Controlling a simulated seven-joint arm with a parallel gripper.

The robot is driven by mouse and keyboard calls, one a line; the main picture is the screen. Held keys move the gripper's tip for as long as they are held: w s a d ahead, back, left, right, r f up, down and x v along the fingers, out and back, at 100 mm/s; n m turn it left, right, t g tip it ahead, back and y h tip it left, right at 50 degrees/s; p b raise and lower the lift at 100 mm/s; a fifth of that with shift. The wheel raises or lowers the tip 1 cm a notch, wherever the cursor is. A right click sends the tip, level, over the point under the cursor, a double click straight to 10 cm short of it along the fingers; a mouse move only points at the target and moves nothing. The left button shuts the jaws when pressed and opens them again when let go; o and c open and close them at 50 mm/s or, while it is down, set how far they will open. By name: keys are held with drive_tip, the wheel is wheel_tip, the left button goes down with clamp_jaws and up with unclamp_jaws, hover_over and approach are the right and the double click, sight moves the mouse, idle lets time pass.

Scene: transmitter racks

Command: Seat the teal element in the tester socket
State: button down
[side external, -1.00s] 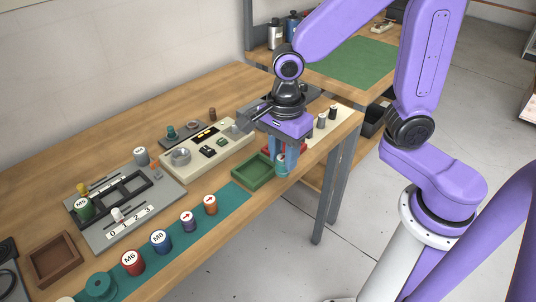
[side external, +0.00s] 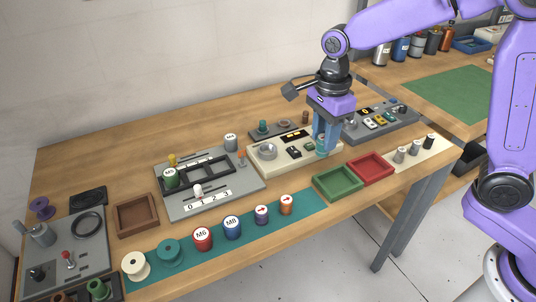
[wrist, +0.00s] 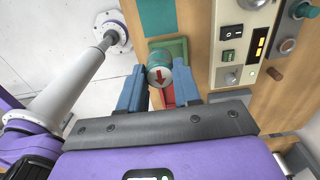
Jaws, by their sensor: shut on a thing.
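My gripper (side external: 324,146) is shut on the teal element (wrist: 159,75), a short cylinder with a pale top and a red arrow. In the side view, the element (side external: 322,151) shows low between the blue fingers, partly hidden. It is held off the table. The beige tester (side external: 281,163) has a round metal cup (side external: 268,152), which looks like its socket, at its left end. The cup appears empty. In this view my gripper overlaps the tester's right end. In the wrist view (wrist: 158,92) the gripper is over the trays, with the tester (wrist: 236,52) to the right.
A green tray (side external: 337,194) and a red tray (side external: 370,180) lie in front of the tester. Several labelled cylinders, including a red one (side external: 202,238), stand on a teal mat (side external: 310,212). A grey panel (side external: 384,128) lies behind my gripper.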

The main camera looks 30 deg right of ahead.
drive_tip(key=w+a+f, duration=0.1)
drive_tip(key=w+f, duration=0.2)
drive_tip(key=w, duration=0.3)
drive_tip(key=w+a+f, duration=0.1)
drive_tip(key=w+f, duration=0.2)
drive_tip(key=w, duration=0.3)
drive_tip(key=w+a+f, duration=0.2)
drive_tip(key=w+f, duration=0.1)
drive_tip(key=w, duration=0.2)
drive_tip(key=shift+w+a, duration=0.1)
drive_tip(key=shift+w, duration=0.3)
drive_tip(key=shift+w+f, duration=0.1)
drive_tip(key=shift+f, duration=1.55)
drive_tip(key=shift+f, duration=0.15)
drive_tip(key=c, duration=0.8)
unclamp_jaws()
